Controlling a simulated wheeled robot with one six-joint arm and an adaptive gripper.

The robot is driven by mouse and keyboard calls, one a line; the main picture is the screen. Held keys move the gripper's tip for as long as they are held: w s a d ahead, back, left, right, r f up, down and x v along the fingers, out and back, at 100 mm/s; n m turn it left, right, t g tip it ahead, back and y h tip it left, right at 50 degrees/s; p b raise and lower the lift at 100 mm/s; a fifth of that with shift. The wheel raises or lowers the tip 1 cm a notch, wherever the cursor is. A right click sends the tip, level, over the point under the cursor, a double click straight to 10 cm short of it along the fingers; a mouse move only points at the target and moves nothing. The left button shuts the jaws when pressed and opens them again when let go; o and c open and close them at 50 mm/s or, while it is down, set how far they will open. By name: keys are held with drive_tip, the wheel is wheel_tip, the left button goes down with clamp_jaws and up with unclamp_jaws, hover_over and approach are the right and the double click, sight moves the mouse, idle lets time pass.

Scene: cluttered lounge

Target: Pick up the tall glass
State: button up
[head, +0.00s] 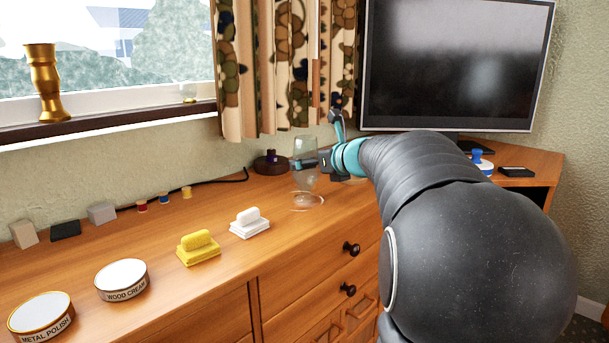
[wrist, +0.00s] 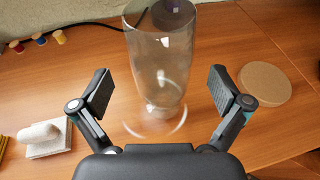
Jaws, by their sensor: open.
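The tall glass (head: 306,166) is clear and stands upright on the wooden sideboard, below the curtain. In the wrist view the glass (wrist: 160,70) stands just ahead, in line with the space between my finger pads. My gripper (wrist: 162,91) is open, with one pad to the left and one to the right of the glass. In the head view my gripper (head: 318,162) reaches the glass from the right, and my arm covers part of the sideboard behind it.
A white brush (head: 249,223) and a yellow brush (head: 198,247) lie left of the glass. A round tan disc (wrist: 264,83) lies right of my gripper. A dark round object (head: 271,163) with a cable sits behind the glass. A large screen (head: 455,65) stands at the back right.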

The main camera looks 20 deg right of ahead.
drive_tip(key=x, duration=0.3)
drive_tip(key=shift+w+f, duration=0.1)
drive_tip(key=shift+f, duration=0.15)
drive_tip(key=c, duration=1.4)
drive_tip(key=shift+c, duration=0.7)
drive_tip(key=shift+r, duration=0.15)
